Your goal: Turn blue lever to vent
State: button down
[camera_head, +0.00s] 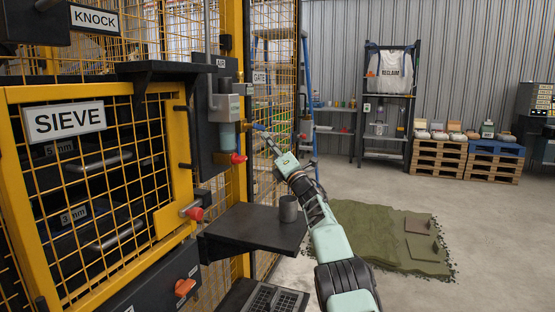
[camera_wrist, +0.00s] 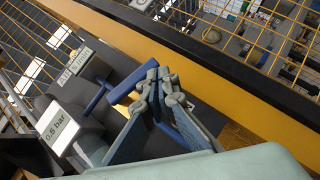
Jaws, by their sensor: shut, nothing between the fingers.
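The blue lever (camera_wrist: 128,86) sticks out from a dark panel in the wrist view, its wide handle angled up to the right. In the head view it is a small blue piece (camera_head: 259,127) beside the air unit. My gripper (camera_wrist: 157,82) is shut and empty, with its fingertips right at the handle's outer end. Whether they touch it I cannot tell. In the head view my gripper (camera_head: 268,138) reaches up and left to the lever. A "0.5 bar" label (camera_wrist: 60,129) and a small white label (camera_wrist: 77,62), hard to read, are on the unit.
The air unit (camera_head: 228,106) has a red knob (camera_head: 237,158) below. A black shelf (camera_head: 245,233) with a grey cup (camera_head: 288,208) lies under my wrist. The yellow-framed SIEVE cage (camera_head: 95,190) stands left. The yellow post (camera_wrist: 205,75) is close behind the fingers.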

jog(key=v, duration=1.1)
jog(key=shift+s, duration=0.15)
jog(key=shift+d+f, duration=0.1)
dwell(0.3)
